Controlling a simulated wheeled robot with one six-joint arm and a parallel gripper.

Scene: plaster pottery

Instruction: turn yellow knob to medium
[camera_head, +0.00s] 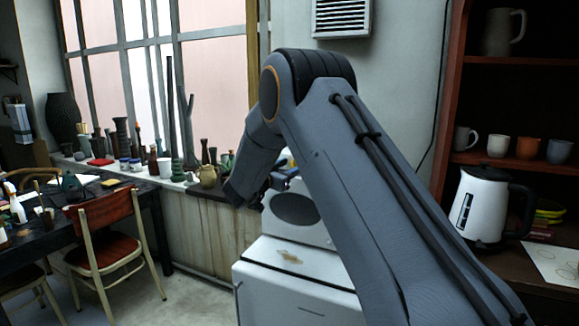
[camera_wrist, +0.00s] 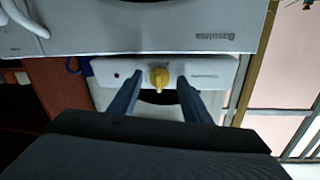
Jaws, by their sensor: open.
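The yellow knob (camera_wrist: 159,79) shows in the wrist view on a narrow white panel (camera_wrist: 212,72). A small pointed part of the knob faces the bottom of the picture. My gripper (camera_wrist: 159,76) is open, with one dark finger on each side of the knob and a visible gap to it. I cannot tell whether the fingertips touch the panel. In the head view my gripper (camera_head: 268,192) is partly hidden by my arm, close to a white appliance (camera_head: 315,232) with a dark oval on it. The knob cannot be made out clearly there.
A white cabinet (camera_head: 262,278) stands below the appliance. Several vases and a yellowish jug (camera_head: 208,176) stand on the windowsill at left. A red-seated chair (camera_head: 104,236) stands by the desk. A white kettle (camera_head: 482,205) is on the right shelf.

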